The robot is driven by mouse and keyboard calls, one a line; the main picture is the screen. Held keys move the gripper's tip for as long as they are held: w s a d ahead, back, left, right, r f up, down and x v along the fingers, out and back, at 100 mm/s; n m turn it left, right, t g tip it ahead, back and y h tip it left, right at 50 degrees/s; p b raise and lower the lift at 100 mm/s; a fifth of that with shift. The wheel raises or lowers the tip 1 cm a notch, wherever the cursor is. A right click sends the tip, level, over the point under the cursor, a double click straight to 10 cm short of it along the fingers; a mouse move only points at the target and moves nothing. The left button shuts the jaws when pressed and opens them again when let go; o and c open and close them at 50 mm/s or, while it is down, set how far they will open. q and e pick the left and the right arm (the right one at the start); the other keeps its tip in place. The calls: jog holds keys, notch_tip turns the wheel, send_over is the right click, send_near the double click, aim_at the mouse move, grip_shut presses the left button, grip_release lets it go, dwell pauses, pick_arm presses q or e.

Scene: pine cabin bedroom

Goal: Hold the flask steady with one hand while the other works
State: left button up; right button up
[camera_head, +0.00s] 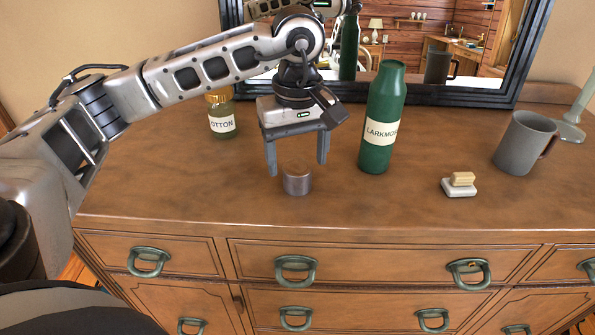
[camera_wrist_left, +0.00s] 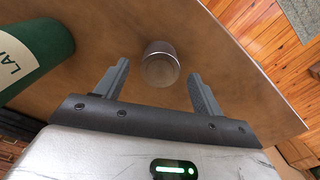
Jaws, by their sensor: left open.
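A green flask (camera_head: 383,118) with a "LARKMO..." label stands upright on the dresser top, and no lid shows on it. Part of it also shows in the left wrist view (camera_wrist_left: 40,45) at the upper left. A small metallic cup-like lid (camera_head: 297,181) sits on the dresser left of the flask. It shows in the left wrist view (camera_wrist_left: 160,66) between my fingers. My left gripper (camera_head: 297,170) is open above and around the lid, pointing down, apart from the flask. My right gripper is not in view.
A jar labelled "...OTTON" (camera_head: 222,115) stands behind left, near my left arm. A grey mug (camera_head: 525,143) and a soap dish with a bar (camera_head: 460,186) are to the right. A dark-framed mirror (camera_head: 440,95) stands behind. The dresser's front edge (camera_head: 330,237) is close.

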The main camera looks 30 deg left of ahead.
aim_at(297, 167)
pick_arm(q)
jog(key=shift+f, duration=1.9)
jog(key=c, duration=1)
